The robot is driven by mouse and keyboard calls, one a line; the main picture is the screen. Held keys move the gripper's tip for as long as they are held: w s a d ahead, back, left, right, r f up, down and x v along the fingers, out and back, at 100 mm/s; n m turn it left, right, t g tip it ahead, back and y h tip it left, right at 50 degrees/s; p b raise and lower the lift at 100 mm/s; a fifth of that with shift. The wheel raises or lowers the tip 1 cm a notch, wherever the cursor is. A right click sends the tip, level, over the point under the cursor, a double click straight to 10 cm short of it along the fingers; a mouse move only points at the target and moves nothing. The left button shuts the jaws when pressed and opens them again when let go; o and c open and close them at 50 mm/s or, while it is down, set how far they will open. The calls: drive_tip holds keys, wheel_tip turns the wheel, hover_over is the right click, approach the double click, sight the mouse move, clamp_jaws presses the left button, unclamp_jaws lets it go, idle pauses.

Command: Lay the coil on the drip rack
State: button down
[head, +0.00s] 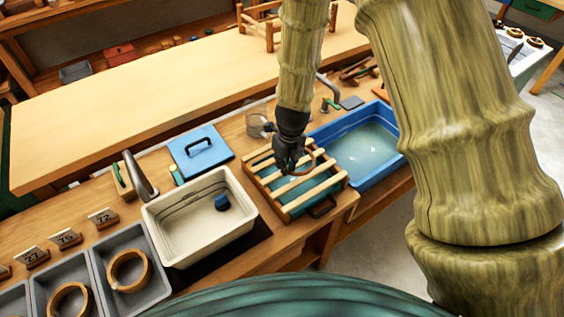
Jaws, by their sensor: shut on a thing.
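The drip rack (318,193) is a set of pale wooden slats over a teal tray with a dark handle, at the middle right of the counter. My gripper (292,168) hangs over the rack's slats, pointing down. It is shut on a thin brown coil (313,164), of which only a curved part shows to the right of the fingers. The rest of the coil is hidden by the gripper. I cannot tell whether the coil touches the slats.
A blue basin of water (368,150) adjoins the rack on the right. A cream tub (200,220) stands to its left, with a blue lid (200,150) behind. Grey bins (103,262) with tan coils are at lower left. A faucet and glass jar stand behind the rack.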

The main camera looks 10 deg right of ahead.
drive_tip(key=w, duration=0.2)
drive_tip(key=shift+w+a+f, duration=0.3)
drive_tip(key=shift+s+f+p, duration=0.2)
drive_tip(key=shift+f+p, duration=0.15)
drive_tip(key=shift+p, duration=0.2)
drive_tip(key=shift+w+f+p, duration=0.1)
drive_tip(key=shift+f+p, duration=0.35)
drive_tip(key=shift+f, duration=0.85)
drive_tip(key=shift+f, duration=0.15)
drive_tip(key=c, duration=1.4)
unclamp_jaws()
drive_tip(key=shift+c, duration=0.2)
drive_tip(key=shift+s+d+r+b, duration=0.15)
drive_tip(key=shift+r+b, duration=0.4)
drive_tip(key=shift+r, duration=1.5)
drive_tip(key=shift+s+r+b, duration=0.3)
drive_tip(key=shift+r+b, duration=0.2)
drive_tip(key=shift+r, duration=1.5)
drive_tip(key=shift+s+d+r+b, duration=0.15)
drive_tip(key=shift+r+b, duration=0.4)
drive_tip(key=shift+r, duration=1.5)
